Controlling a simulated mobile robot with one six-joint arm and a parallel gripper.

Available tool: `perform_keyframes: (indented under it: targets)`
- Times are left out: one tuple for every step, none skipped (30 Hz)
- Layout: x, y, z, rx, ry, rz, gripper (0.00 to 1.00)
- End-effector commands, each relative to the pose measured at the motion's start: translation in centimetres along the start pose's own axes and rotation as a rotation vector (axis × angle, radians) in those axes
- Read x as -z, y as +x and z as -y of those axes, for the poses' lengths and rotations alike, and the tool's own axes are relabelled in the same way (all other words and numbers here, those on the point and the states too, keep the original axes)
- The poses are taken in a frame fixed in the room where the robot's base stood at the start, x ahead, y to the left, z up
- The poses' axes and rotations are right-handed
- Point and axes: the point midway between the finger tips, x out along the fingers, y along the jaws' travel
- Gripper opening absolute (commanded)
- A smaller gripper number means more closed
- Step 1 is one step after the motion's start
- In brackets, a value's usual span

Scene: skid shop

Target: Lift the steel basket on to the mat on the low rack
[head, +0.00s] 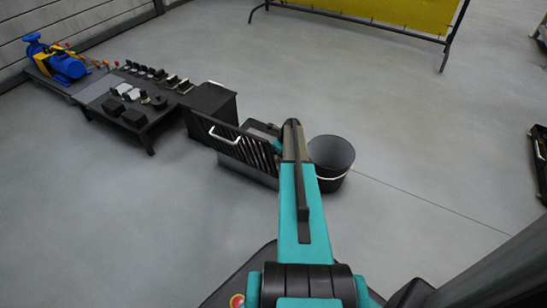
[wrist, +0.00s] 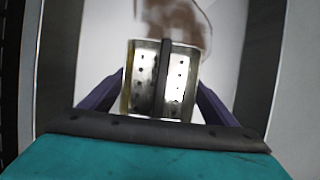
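The steel basket (wrist: 143,78), with shiny perforated metal and a dark bar across its middle, shows in the wrist view. My gripper (wrist: 161,82) has its two dark fingers spread apart, one on each side of the basket. I cannot tell whether they touch it. In the head view my own arm hides the gripper and I cannot make out the basket. A low dark rack (head: 150,131) stands at left in the head view, with a grey mat (head: 97,98) and several small dark items on top.
A slatted dark panel with a pale handle (head: 225,137) stands beside my arm, near a dark box (head: 210,103). A dark bucket (head: 332,160) stands right of the arm. A blue pump (head: 68,66) sits at far left. Open floor lies in front of the rack.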

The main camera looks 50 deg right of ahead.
Motion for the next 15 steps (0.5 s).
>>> perform_keyframes:
  targets:
    - [0.0, 0.0, -0.01, 0.0, 0.0, 0.0, 0.68]
    - [0.0, 0.0, -0.01, 0.0, 0.0, 0.0, 0.63]
    - [0.0, -0.01, -0.01, 0.0, 0.0, 0.0, 0.56]
    - [-0.03, -0.03, 0.01, 0.0, 0.0, 0.0, 0.56]
    - [-0.03, -0.03, 0.01, 0.0, 0.0, 0.0, 0.56]
    - [-0.02, -0.04, 0.01, 0.0, 0.0, 0.0, 0.56]
    - [-0.02, -0.04, 0.01, 0.0, 0.0, 0.0, 0.56]
    - [-0.02, -0.04, 0.01, 0.0, 0.0, 0.0, 0.56]
    - [-0.02, -0.04, 0.01, 0.0, 0.0, 0.0, 0.56]
    - [0.02, -0.06, 0.02, 0.0, 0.001, 0.0, 0.56]
    - [0.04, -0.06, 0.03, 0.0, 0.001, 0.0, 0.56]
    - [0.04, -0.07, 0.03, 0.0, 0.001, 0.0, 0.56]
    - [0.04, -0.07, 0.03, 0.001, 0.001, 0.0, 0.56]
    - [0.04, -0.08, 0.03, 0.001, 0.001, 0.0, 0.56]
    - [0.04, -0.09, 0.03, 0.001, 0.001, 0.0, 0.56]
